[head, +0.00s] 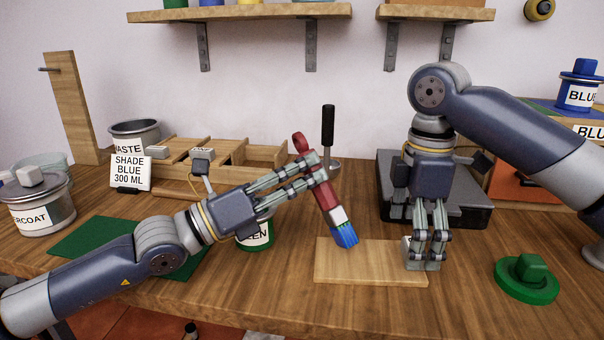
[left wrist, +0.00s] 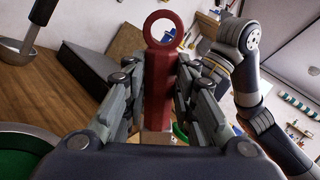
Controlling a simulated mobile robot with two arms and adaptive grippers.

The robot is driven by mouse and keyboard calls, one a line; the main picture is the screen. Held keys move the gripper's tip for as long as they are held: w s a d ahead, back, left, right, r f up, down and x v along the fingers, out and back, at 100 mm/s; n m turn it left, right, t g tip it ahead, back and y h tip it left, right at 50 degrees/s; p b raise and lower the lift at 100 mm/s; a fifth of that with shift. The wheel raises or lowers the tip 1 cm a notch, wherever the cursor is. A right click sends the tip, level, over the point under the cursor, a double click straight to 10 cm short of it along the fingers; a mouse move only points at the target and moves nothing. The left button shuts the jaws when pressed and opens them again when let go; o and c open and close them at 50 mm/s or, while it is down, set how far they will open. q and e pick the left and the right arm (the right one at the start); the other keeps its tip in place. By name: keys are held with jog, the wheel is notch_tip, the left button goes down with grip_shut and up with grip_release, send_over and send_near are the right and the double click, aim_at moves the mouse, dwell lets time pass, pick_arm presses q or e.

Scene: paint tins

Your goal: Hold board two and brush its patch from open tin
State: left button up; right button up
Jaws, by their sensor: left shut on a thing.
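My left gripper (head: 315,170) is shut on the red handle of a brush (head: 326,195). The brush slants down with blue bristles over the left part of a pale wooden board (head: 365,272); I cannot tell whether they touch it. The handle's ring end stands between the fingers in the left wrist view (left wrist: 158,70). My right gripper (head: 422,262) points down at the board's right end, its fingertips at the wood; whether it grips is unclear. A tin labelled "...EEN" (head: 257,238) stands partly hidden behind my left gripper. Green paint shows in the open tin in the left wrist view (left wrist: 20,160).
A green lid (head: 527,278) lies at the right. A "SHADE BLUE 300 ML" card (head: 130,173) stands at the left near a wooden divided box (head: 250,152). A lidded tin (head: 40,205) and a green mat (head: 85,237) are at the left. A dark flat case (head: 395,170) is behind the board.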

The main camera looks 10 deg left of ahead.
jog(key=shift+f, duration=1.35)
jog(key=shift+s, duration=0.1)
jog(key=c, duration=2.1)
jog(key=shift+f, duration=0.1)
jog(key=shift+c, duration=0.2)
jog(key=shift+f, duration=0.1)
jog(key=o, duration=2.1)
jog(key=shift+o, duration=0.2)
jog(key=shift+r, duration=0.25)
